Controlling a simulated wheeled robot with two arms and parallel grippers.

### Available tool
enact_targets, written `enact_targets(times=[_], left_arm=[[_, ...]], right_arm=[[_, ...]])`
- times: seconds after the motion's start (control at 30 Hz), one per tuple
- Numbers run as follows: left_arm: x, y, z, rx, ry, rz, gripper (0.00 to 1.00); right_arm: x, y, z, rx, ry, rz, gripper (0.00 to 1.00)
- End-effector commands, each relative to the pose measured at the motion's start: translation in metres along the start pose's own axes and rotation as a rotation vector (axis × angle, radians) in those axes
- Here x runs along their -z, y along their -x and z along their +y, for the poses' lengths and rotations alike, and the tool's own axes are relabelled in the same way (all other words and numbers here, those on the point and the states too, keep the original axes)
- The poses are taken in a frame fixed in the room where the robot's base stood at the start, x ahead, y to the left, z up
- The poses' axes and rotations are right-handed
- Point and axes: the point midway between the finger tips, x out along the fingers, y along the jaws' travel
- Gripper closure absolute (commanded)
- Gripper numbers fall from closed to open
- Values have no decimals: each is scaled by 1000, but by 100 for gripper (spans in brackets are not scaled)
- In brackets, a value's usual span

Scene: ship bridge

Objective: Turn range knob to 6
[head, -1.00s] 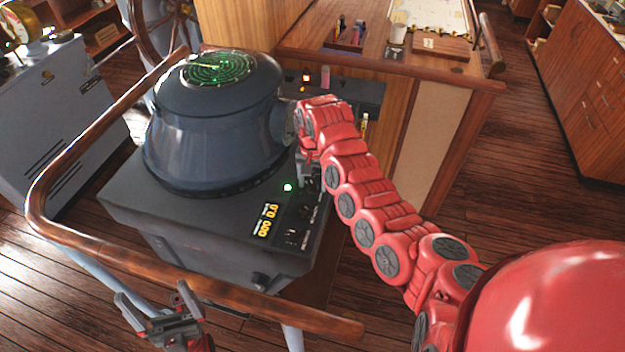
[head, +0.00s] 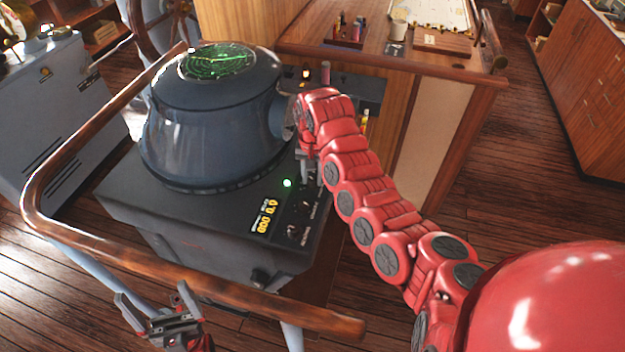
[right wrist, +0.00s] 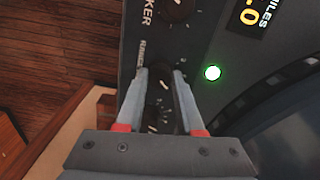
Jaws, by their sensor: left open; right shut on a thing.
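The grey radar console (head: 150,205) stands behind a wooden rail, with a domed housing and green round screen (head: 217,62) on top. My right gripper (head: 308,172) reaches down to the console's right edge, hiding the knob there. In the right wrist view its two fingers (right wrist: 160,76) are closed around a dark knob (right wrist: 158,102) with pale marks, beside a small label too blurred to read surely. I cannot tell its setting. Another dark knob (right wrist: 178,8) sits beyond, by lettering ending in "KER". My left gripper (head: 152,299) is open and empty, low in front of the rail.
A yellow digital display (head: 264,216) reads 0.0 and 000, and a green lamp (head: 287,183) is lit. More knobs (head: 293,231) lie near my right gripper. The curved wooden rail (head: 190,287) runs between my left gripper and the console. A wooden chart table (head: 445,80) stands behind.

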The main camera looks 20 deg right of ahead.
Motion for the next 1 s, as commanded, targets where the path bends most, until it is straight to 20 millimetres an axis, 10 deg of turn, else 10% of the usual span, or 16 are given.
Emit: enact_targets(times=[1.0], left_arm=[[-10, 58, 3, 0, 0, 0, 0]], right_arm=[[1, 0, 0, -3, 644, 2, 100]])
